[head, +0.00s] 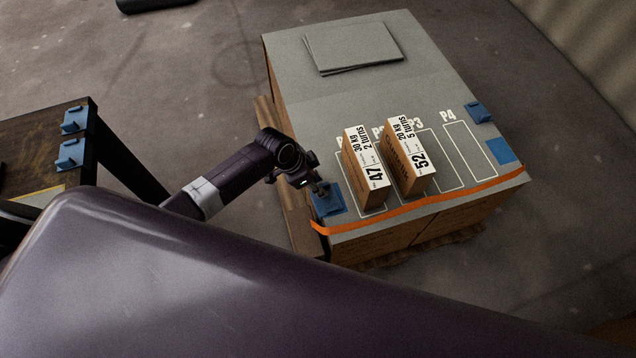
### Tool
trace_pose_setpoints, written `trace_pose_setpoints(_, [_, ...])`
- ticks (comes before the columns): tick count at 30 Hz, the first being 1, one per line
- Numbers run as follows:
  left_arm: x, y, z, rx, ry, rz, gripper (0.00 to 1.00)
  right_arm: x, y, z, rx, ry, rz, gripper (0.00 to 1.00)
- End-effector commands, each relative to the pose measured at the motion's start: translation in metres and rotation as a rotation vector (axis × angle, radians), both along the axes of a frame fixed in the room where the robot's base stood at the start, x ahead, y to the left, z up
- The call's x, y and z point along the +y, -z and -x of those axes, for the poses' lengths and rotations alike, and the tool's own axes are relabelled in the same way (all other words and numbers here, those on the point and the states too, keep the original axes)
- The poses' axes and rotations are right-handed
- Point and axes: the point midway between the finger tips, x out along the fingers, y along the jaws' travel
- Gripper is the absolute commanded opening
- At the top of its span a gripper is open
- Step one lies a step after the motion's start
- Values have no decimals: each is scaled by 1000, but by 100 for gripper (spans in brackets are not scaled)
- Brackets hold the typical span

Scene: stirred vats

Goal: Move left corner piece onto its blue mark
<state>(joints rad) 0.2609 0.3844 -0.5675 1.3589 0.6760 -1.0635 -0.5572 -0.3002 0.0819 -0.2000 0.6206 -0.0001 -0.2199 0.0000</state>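The left blue corner piece (328,204) is at the near left corner of the grey-topped load. Its blue shows right at my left gripper's fingertips. The left blue mark cannot be told apart from the piece at this corner. My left gripper (319,188) reaches in from the left and points down at the blue piece, touching or very close to it. The fingers are small and dark, so I cannot tell whether they are closed on it. My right gripper is out of view.
Two boxes (365,172) (411,160) stand on outlined slots. A right blue piece (479,112) sits behind a flat blue mark (501,151). An orange strap (420,205) runs along the near edge. Grey sheets (352,46) lie at the back. A side table (30,150) holds blue pieces (72,153).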

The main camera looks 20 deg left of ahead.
Motion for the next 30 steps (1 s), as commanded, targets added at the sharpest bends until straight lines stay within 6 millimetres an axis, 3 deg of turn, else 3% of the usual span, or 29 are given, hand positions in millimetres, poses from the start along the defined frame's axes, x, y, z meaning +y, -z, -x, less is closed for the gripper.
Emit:
trace_pose_setpoints(8, [5,-13,2,-3,1,-1,28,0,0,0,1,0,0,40])
trace_pose_setpoints(21, [28,-84,21,-2,1,-2,28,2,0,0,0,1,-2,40])
trace_pose_setpoints(30, [36,-110,28,0,0,0,28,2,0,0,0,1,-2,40])
